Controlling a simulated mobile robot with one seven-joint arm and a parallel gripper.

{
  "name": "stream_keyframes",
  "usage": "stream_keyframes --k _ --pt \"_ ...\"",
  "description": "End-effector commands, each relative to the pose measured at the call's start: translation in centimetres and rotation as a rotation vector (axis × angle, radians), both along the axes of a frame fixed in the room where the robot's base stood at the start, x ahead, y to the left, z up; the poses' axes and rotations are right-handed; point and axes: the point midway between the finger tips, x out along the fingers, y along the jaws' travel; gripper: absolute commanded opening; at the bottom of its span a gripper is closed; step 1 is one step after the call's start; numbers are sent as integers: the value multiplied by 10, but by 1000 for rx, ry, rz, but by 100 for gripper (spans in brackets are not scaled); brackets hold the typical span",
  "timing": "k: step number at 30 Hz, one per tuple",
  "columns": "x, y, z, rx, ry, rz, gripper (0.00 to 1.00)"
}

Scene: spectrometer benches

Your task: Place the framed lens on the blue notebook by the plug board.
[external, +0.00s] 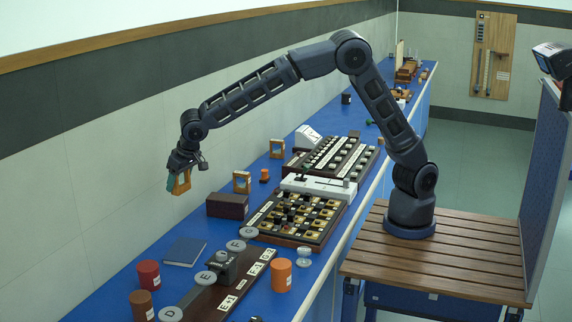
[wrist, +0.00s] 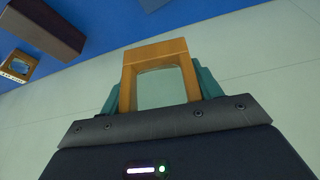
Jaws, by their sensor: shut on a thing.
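My gripper (external: 178,175) is shut on the framed lens (external: 182,185) and holds it in the air above the back left of the blue bench. In the wrist view the framed lens (wrist: 124,82) is a square orange-tan wooden frame with a clear pane, between the teal fingers of my gripper (wrist: 160,90). The blue notebook (external: 184,252) lies flat on the bench, well below the held lens. The plug board (external: 300,214), a dark board with rows of brass squares and dark plugs, is to the right of the notebook.
Two similar wooden frames (external: 242,182) (external: 277,148) stand farther along the bench. A long lettered board (external: 215,290) lies in front.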

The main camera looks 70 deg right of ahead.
Motion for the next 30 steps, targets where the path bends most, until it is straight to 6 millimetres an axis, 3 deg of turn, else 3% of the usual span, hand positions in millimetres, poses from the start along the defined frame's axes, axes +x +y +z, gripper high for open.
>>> stream_keyframes --k 3,7,10,30 --pt "-10 25 7 0 0 56 39" --pt "-16 37 9 -1 1 87 39" --pt "-17 40 0 -2 2 94 39" --pt "-17 39 -135 -2 2 92 39"
